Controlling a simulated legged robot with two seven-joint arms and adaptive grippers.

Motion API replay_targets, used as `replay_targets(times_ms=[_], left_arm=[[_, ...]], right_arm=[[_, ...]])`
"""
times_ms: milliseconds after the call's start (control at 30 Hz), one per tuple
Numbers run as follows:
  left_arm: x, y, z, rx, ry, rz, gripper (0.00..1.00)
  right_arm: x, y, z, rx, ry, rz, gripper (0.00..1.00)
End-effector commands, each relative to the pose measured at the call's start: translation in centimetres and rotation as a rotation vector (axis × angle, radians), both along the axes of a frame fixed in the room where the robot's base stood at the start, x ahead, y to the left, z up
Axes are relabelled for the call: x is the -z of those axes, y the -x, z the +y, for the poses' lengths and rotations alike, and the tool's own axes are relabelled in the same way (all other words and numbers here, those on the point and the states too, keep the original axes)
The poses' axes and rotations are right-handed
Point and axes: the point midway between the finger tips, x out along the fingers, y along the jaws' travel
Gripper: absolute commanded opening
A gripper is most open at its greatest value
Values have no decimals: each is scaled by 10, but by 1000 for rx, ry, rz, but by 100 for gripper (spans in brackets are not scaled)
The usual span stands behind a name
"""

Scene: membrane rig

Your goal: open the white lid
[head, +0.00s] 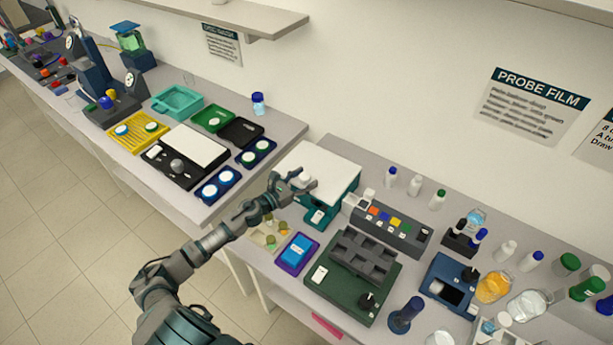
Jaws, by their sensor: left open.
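The white lid (325,168) lies flat on top of a teal box (341,203) near the middle of the view, at the left end of the right-hand bench. It looks shut. My left gripper (300,185) reaches in from the lower left and is at the lid's front left part. Its jaws are open, close to a small white piece on the lid. I cannot tell whether the fingers touch it. The gripper hides part of the lid's front left edge. My right gripper is not in view.
A grey block with coloured squares (388,222) stands right of the box, and a dark green rig (352,280) stands in front. A blue and purple tray (296,253) lies near the front edge. Bottles crowd the right. A wall shelf (235,18) hangs above the left bench.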

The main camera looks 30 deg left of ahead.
Motion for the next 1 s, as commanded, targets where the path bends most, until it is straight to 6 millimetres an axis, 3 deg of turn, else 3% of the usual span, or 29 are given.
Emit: replay_targets(times_ms=[400, 667, 1000], left_arm=[[0, -8, -3, 0, -1, 0, 65], [-1, -8, -4, -1, -2, -1, 0], [-7, -8, 5, -2, -6, 19, 0]], right_arm=[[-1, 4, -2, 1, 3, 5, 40], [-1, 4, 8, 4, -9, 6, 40], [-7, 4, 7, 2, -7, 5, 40]])
